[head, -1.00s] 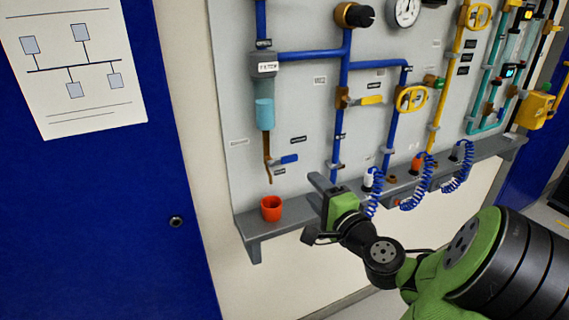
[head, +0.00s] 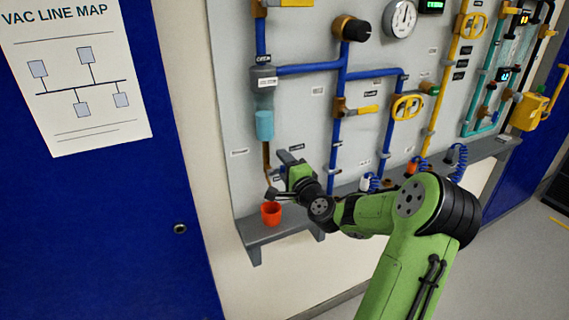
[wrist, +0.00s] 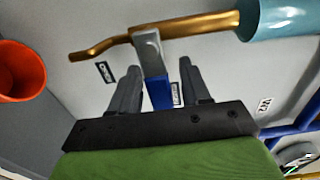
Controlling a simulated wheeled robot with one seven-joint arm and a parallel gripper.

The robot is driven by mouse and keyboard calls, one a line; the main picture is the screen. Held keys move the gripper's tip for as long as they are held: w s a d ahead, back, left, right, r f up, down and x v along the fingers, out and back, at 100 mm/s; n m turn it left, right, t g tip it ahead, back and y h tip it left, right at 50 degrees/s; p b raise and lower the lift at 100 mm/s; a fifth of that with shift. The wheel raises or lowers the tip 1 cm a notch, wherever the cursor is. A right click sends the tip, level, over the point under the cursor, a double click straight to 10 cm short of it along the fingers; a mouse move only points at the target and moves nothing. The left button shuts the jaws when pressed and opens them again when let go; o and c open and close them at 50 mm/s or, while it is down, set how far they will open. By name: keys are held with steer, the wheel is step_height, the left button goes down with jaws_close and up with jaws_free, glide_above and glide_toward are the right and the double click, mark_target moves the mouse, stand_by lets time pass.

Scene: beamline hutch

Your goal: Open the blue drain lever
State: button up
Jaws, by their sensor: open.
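The blue drain lever (wrist: 158,92) shows in the wrist view, hanging from a grey hub on the brass drain pipe (wrist: 105,46). My gripper (wrist: 158,70) is open, with one dark finger on each side of the lever and grey hub. I cannot tell whether either finger touches the lever. In the head view, my gripper (head: 280,175) is at the lower end of the drain pipe (head: 266,155) and hides the lever. The light-blue filter bowl (head: 264,125) is above it.
An orange cup (head: 271,215) stands on the grey shelf (head: 255,235) just below my gripper. Blue pipes (head: 340,110) and a yellow lever (head: 364,110) are on the panel to the right. A blue door (head: 90,220) is at the left.

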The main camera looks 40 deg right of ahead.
jaws_close()
